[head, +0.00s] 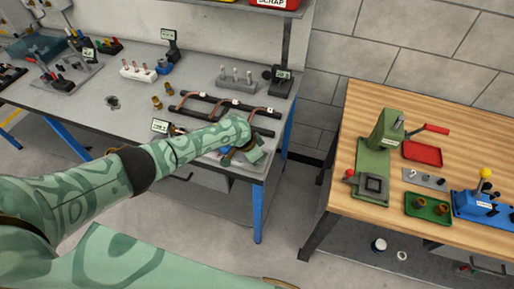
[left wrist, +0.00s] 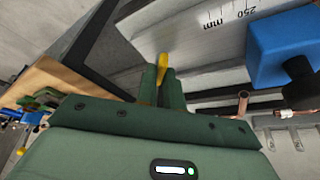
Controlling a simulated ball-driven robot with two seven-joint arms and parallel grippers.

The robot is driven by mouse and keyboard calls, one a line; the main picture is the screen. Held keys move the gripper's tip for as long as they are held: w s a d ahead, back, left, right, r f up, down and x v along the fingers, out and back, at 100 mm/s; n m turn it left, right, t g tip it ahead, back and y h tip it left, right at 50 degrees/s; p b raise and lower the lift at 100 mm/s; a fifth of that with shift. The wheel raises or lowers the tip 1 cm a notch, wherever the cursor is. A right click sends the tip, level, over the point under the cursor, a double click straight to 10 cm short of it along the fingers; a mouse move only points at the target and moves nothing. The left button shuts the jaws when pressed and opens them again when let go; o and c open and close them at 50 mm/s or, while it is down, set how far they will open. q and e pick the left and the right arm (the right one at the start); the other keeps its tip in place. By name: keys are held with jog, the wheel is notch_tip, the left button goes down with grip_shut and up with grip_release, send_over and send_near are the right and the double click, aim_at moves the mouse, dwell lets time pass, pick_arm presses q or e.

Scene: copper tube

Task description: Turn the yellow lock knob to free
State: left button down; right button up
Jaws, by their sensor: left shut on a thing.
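The yellow lock knob (left wrist: 163,66) shows as a small yellow piece between the green fingertips in the left wrist view. My left gripper (left wrist: 161,82) is shut on it. In the head view my left gripper (head: 246,154) is at the front right corner of the grey bench, and it hides the knob there. A grey rail (left wrist: 190,35) with a millimetre scale marked 250 lies just beyond the fingers. Which way the knob points relative to its lock cannot be told. My right gripper is not in view.
A blue block (left wrist: 284,46) stands right of the fingers, with a copper tube end (left wrist: 242,104) below it. A black rack with copper tubes (head: 222,110) lies behind the gripper. The wooden bench (head: 330,190) with a green press (head: 378,150) stands across a gap.

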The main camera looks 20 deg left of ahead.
pick_arm(q)
jog(key=n+p, duration=0.2)
jog(key=n+t+y+p, duration=0.1)
jog(key=shift+d+r+n, duration=0.2)
jog(key=shift+r+n, duration=0.05)
jog(key=shift+n, duration=0.15)
jog(key=shift+f+n+y+p, duration=0.1)
jog(key=shift+n+y+p, duration=0.3)
jog(key=shift+n+p, duration=0.6)
jog(key=shift+f+n+y, duration=0.1)
jog(key=shift+n+y, duration=0.4)
jog(key=shift+n, duration=0.7)
jog(key=c, duration=1.5)
grip_release()
jog(key=shift+p, duration=0.3)
jog(key=shift+s+p+v, duration=0.1)
jog(key=shift+p+v, duration=2.55)
jog(key=shift+v, duration=1.4)
jog(key=shift+s+p+v, duration=0.15)
jog(key=shift+p+v, duration=2.5)
jog(key=shift+v, duration=1.45)
